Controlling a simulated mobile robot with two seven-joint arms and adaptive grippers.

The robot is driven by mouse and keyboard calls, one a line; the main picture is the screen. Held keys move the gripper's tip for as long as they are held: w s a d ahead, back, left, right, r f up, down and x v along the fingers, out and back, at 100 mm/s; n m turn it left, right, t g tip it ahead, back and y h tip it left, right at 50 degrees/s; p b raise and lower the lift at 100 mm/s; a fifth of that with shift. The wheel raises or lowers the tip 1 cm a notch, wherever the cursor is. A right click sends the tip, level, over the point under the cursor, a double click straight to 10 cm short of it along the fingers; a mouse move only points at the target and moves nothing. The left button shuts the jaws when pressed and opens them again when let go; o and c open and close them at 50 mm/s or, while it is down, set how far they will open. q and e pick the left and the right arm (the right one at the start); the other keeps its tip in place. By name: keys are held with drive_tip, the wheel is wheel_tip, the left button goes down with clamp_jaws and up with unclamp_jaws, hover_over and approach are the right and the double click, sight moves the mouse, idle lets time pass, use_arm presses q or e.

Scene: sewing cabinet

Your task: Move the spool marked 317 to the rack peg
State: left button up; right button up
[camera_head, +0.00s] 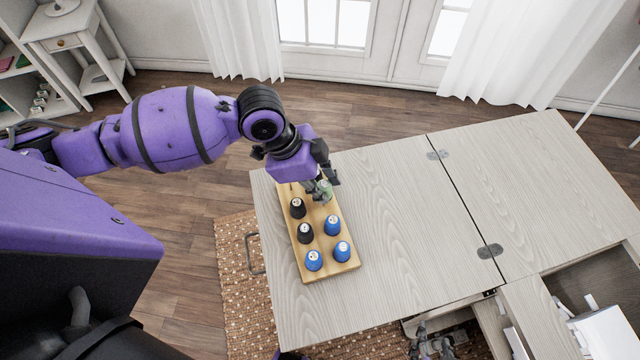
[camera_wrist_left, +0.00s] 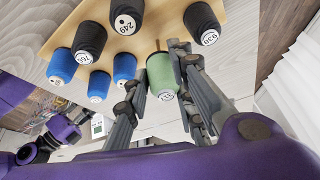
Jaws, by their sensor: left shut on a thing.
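The green spool (camera_wrist_left: 162,77) sits between the fingers of my left gripper (camera_wrist_left: 168,92), which is shut on it. Its white end label appears to start with 31; the last digit is hard to read. In the head view the green spool (camera_head: 326,191) shows just under my left gripper (camera_head: 323,184), at the far end of the wooden rack (camera_head: 309,271). A thin bare peg (camera_wrist_left: 157,45) shows beside the spool in the left wrist view. I cannot tell whether the spool touches the rack. My right gripper (camera_head: 432,345) is low at the table's front edge, its jaws unclear.
Black spools (camera_head: 297,208) and blue spools (camera_head: 342,251) stand on the rack close to the green one. The grey wooden table (camera_head: 385,215) is clear right of the rack. An open drawer (camera_head: 575,325) is at the lower right.

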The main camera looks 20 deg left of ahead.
use_arm(q)
drive_tip(key=shift+f+b, duration=0.45)
drive_tip(key=shift+f, duration=1)
use_arm(e)
drive_tip(key=shift+s+a+f, duration=0.1)
drive_tip(key=shift+s+f, duration=0.4)
drive_tip(key=shift+f, duration=0.2)
use_arm(q)
drive_tip(key=o, duration=1)
drive_tip(key=v, duration=1.2)
